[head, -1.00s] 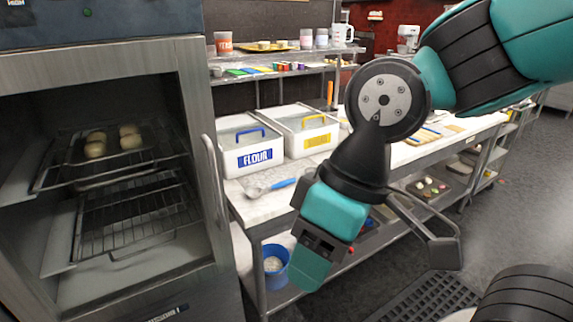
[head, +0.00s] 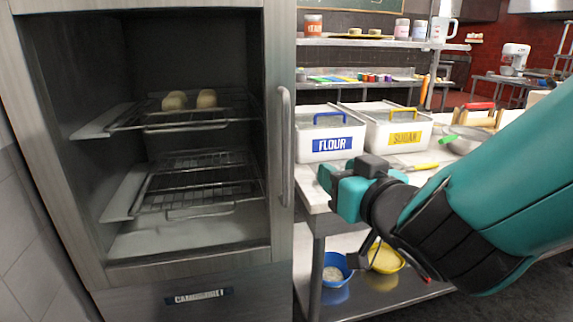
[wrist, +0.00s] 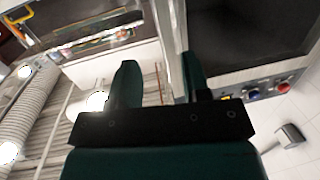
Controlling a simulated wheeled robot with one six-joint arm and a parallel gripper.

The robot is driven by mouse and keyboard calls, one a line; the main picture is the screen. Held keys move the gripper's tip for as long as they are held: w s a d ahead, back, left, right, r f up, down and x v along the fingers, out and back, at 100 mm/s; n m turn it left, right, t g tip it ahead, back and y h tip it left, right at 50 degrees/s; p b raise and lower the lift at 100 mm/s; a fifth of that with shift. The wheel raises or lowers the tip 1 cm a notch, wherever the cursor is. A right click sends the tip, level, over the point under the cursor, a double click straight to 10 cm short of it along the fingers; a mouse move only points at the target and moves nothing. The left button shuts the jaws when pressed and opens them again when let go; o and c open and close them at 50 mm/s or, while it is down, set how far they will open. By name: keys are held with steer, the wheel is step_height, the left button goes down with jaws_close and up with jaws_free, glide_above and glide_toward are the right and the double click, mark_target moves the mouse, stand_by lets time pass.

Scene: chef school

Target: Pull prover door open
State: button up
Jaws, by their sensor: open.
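The prover (head: 283,40) is a tall metal cabinet at the left of the head view. Its upright bar handle (head: 285,150) is on the right side of the front frame, which looks shut, with the inside showing through. My gripper (head: 340,186) is open and empty, to the right of the handle and apart from it, in front of the worktable. In the wrist view its two dark green fingers (wrist: 160,82) stand apart with nothing clearly held between them. A pale metal upright shows beyond them, beside a dark panel.
Wire racks (head: 200,185) and pale buns (head: 190,100) are inside the prover. Flour (head: 332,140) and sugar (head: 400,135) bins stand on the worktable (head: 315,195) just right of the handle. Blue (head: 338,270) and yellow (head: 386,258) bowls sit on its lower shelf.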

mark_target(288, 141)
steer(key=shift+n+y, duration=0.4)
steer(key=shift+y, duration=0.2)
steer(key=p+x, duration=0.4)
steer(key=x, duration=0.1)
steer(key=p+x, duration=0.4)
steer(key=x, duration=0.2)
steer(key=a+p+x, duration=0.1)
steer(key=p+x, duration=0.3)
steer(key=x, duration=0.1)
steer(key=shift+a+r, duration=0.25)
steer(key=shift+r, duration=0.1)
steer(key=shift+w+a+f, duration=0.1)
steer(key=shift+w+a, duration=0.1)
steer(key=shift+w, duration=0.25)
jaws_close()
